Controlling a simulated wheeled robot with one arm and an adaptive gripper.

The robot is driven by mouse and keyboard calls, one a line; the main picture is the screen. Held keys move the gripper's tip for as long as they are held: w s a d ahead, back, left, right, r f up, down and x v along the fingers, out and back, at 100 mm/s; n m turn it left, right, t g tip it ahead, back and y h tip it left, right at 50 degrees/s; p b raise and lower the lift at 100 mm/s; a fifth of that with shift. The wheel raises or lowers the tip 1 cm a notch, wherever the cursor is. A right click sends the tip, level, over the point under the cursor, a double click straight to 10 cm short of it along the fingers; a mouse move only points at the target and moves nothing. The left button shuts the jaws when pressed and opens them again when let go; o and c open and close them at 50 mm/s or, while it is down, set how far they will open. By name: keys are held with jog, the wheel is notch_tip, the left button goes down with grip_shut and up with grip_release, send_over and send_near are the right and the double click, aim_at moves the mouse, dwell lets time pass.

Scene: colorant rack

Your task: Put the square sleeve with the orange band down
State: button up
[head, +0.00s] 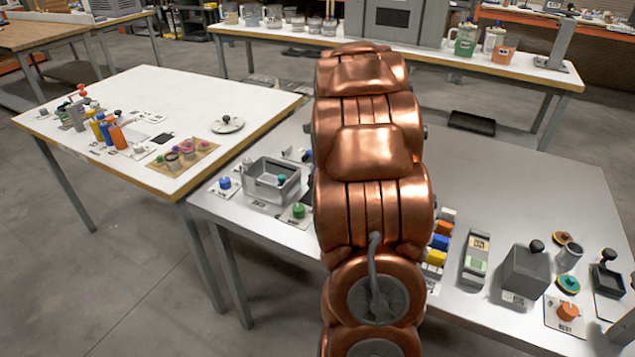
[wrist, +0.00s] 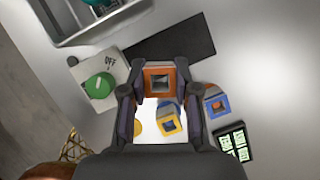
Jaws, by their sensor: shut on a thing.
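In the wrist view, the square sleeve with the orange band (wrist: 158,69) is held between the fingers of my gripper (wrist: 159,82). Its square opening faces the camera. A dark flat mat (wrist: 188,42) shows just beyond it; I cannot tell the sleeve's height above the table. A sleeve with yellow and blue faces (wrist: 171,124) is below the held one in the picture, and another with blue and orange faces (wrist: 216,106) is to the right, outside the fingers. In the head view my copper arm hides my gripper and the held sleeve.
A green knob (wrist: 99,87) on an OFF plate is left of my gripper. A grey tray (wrist: 62,32) is at the upper left. A dark card with pale green panels (wrist: 234,141) is at the lower right. Table at the wrist view's right is bare. In the head view, a grey box (head: 524,274) stands right.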

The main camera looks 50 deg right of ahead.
jog(key=shift+w+d+f, duration=0.1)
jog(key=shift+w+d, duration=0.65)
jog(key=shift+w, duration=0.25)
jog(key=shift+f+p, duration=0.3)
jog(key=shift+f, duration=1.45)
jog(key=o, duration=0.9)
jog(key=shift+f, duration=0.1)
jog(key=shift+c, duration=0.2)
jog(key=v, duration=1.2)
jog(key=shift+b, duration=0.35)
